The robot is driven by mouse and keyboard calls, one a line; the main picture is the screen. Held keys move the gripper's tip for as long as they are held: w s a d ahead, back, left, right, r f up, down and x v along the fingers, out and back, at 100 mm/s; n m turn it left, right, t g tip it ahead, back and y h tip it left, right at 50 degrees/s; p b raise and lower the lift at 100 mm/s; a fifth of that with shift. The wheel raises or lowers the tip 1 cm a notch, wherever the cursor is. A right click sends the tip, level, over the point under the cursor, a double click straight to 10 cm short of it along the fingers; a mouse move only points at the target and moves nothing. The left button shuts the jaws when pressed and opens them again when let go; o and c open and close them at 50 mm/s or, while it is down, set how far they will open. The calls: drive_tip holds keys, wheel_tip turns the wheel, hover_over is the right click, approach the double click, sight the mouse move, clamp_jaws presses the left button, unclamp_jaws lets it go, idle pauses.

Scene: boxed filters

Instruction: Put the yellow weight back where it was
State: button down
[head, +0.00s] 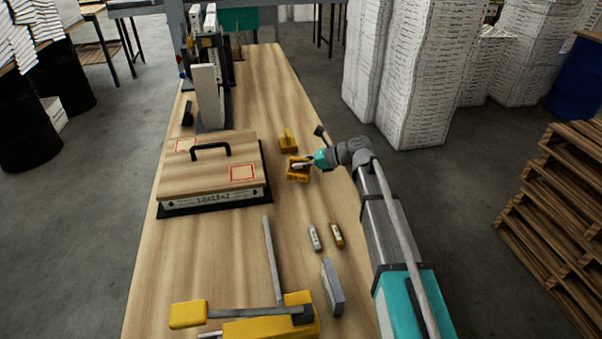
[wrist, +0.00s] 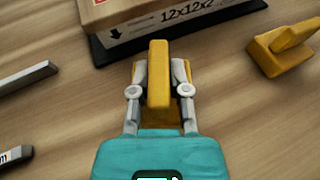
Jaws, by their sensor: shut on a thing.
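My gripper (head: 312,164) is shut on a yellow weight (head: 298,174), just right of the boxed filter. In the wrist view the fingers of my gripper (wrist: 159,80) close on both sides of the upright handle of this yellow weight (wrist: 158,72). I cannot tell whether its base touches the table. A second yellow weight (head: 288,142) stands on the table a little farther back; it also shows at the upper right in the wrist view (wrist: 282,50). The boxed filter (head: 212,165), with a wooden top plate and black handle, rests on a dark base.
A grey marker (head: 315,238) and a yellow one (head: 336,235) lie nearer on the table (head: 180,270). A yellow tool (head: 265,325), a metal bar (head: 271,255) and a grey block (head: 332,288) occupy the front. Equipment (head: 206,95) stands at the back left. Bare table surrounds the weights.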

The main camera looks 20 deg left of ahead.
drive_tip(key=shift+f+b, duration=1.05)
drive_tip(key=shift+f, duration=0.25)
drive_tip(key=shift+f, duration=0.1)
drive_tip(key=c, duration=0.6)
unclamp_jaws()
drive_tip(key=shift+d+r, duration=0.1)
drive_tip(key=shift+r, duration=0.1)
drive_tip(key=shift+d+r, duration=0.15)
drive_tip(key=shift+d, duration=0.15)
drive_tip(key=p+v, duration=0.4)
drive_tip(key=v, duration=0.7)
drive_tip(key=shift+d, duration=0.1)
